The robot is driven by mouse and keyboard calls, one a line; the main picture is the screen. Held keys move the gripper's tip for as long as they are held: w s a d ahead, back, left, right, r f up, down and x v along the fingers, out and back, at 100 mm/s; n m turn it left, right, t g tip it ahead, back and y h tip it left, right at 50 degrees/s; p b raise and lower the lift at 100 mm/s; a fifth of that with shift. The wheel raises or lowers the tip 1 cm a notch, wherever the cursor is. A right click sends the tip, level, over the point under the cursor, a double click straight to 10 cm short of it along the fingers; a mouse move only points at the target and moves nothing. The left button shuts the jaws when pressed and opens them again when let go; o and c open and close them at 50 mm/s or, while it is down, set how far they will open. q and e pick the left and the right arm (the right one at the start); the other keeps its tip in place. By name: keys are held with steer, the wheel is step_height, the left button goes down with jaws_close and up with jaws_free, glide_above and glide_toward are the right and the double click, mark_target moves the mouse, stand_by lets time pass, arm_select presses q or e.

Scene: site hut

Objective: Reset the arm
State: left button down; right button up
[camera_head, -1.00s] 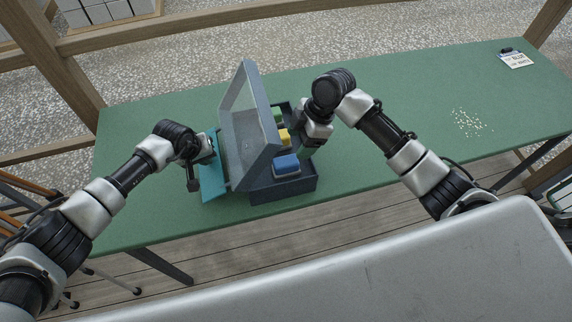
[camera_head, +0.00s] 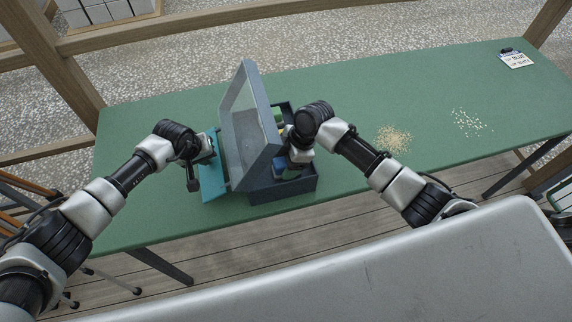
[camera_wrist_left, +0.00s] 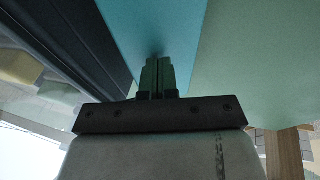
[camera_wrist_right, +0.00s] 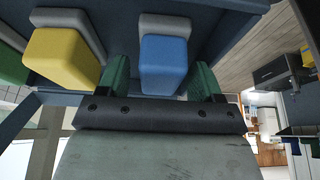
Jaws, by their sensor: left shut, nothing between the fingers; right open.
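A dark blue-grey case (camera_head: 285,190) stands on the green table with its lid (camera_head: 247,120), which has a clear panel, tilted up. Inside are a green block (camera_head: 278,114), a yellow block (camera_wrist_right: 62,58) and a blue block (camera_wrist_right: 165,62), each with a grey part. My right gripper (camera_wrist_right: 158,80) is open over the case, its fingers on either side of the blue block in the right wrist view; I cannot tell if they touch it. My left gripper (camera_wrist_left: 157,65) is shut and empty, left of the lid, over a teal panel (camera_wrist_left: 152,22).
The green table (camera_head: 360,90) is clear behind the case. Tan grains (camera_head: 393,139) and pale grains (camera_head: 470,122) lie scattered to the right. A small sign (camera_head: 516,60) with writing is at the far right. Wooden posts and a rail frame the back.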

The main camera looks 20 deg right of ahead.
steer(key=shift+f, duration=0.2)
steer(key=c, duration=0.8)
steer(key=shift+o, duration=0.2)
steer(key=shift+r, duration=0.1)
steer(key=shift+r, duration=4.45)
steer(key=s+d, duration=1.2)
steer(key=s, duration=0.2)
